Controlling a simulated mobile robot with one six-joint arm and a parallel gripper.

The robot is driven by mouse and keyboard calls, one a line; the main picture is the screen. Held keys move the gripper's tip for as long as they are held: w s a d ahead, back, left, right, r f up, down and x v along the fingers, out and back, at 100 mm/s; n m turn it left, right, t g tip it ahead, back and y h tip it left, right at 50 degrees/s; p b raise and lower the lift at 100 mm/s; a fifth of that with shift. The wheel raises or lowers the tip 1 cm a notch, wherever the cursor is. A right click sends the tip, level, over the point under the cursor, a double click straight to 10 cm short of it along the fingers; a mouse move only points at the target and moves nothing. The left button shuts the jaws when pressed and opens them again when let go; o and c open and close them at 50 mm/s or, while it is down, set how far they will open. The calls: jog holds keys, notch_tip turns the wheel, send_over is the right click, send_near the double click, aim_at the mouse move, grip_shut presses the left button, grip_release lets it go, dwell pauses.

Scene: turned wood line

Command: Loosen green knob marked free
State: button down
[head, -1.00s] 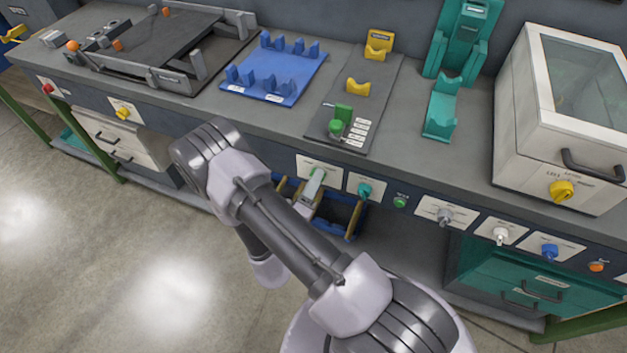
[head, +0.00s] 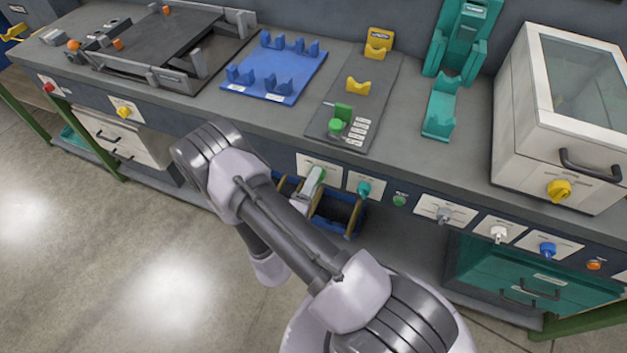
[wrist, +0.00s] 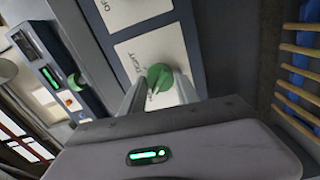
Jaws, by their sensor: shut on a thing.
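A green knob (wrist: 159,76) sits on a white label plate on the bench's front panel. In the wrist view it lies between the tips of my gripper (wrist: 161,88), which is shut on it. The plate's lettering is only partly readable, and the word "free" cannot be made out. In the head view the knob (head: 320,173) shows just above my gripper (head: 314,180), below the bench edge. Another green knob (head: 336,125) stands on the grey fixture on the bench top, apart from my gripper.
A teal knob (head: 363,188) and a green button (head: 399,200) are close to the right on the same panel. A blue bin with wooden slats (head: 352,221) hangs below my gripper. A white cabinet (head: 515,120) stands on the bench at the right.

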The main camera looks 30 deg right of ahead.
jog(key=c, duration=0.9)
grip_release()
jog(key=shift+a, duration=0.1)
jog(key=p+v, duration=0.4)
jog(key=v, duration=1.3)
jog(key=shift+s, duration=0.2)
jog(key=shift+a, duration=0.1)
